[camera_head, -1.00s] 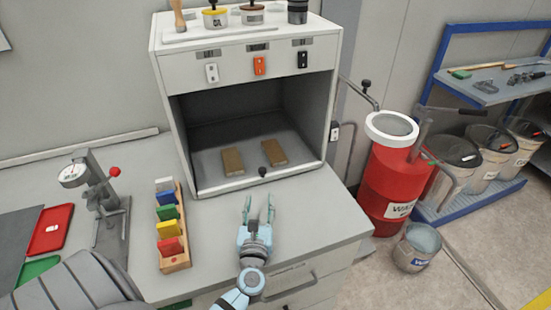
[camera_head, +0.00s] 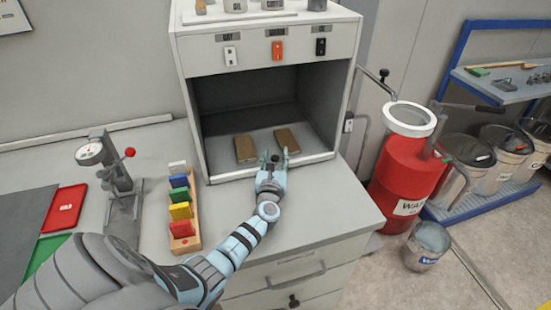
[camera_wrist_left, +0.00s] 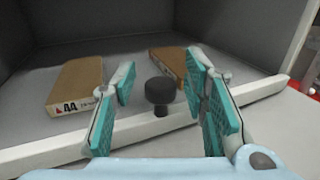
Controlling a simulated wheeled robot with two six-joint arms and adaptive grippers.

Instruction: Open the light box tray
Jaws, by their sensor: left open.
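The light box (camera_head: 188,110) is a white cabinet with a dark grey interior. Its tray (camera_head: 222,177) is a pale floor with a white front lip, level with the box opening. Two brown blocks (camera_head: 245,150) lie on it. In the left wrist view the tray's front lip (camera_wrist_left: 50,150) carries a black round knob (camera_wrist_left: 159,91). My left gripper (camera_head: 274,160) is open at the front of the tray. Its teal-padded fingers (camera_wrist_left: 163,105) stand on either side of the knob, with gaps visible. I cannot tell whether they touch it. My right gripper is not in view.
A wooden rack of coloured cards (camera_head: 184,215) and a dial gauge stand (camera_head: 122,190) are on the bench to the left. A red waste drum (camera_head: 404,170) stands right of the bench. The bench top right of my arm is clear.

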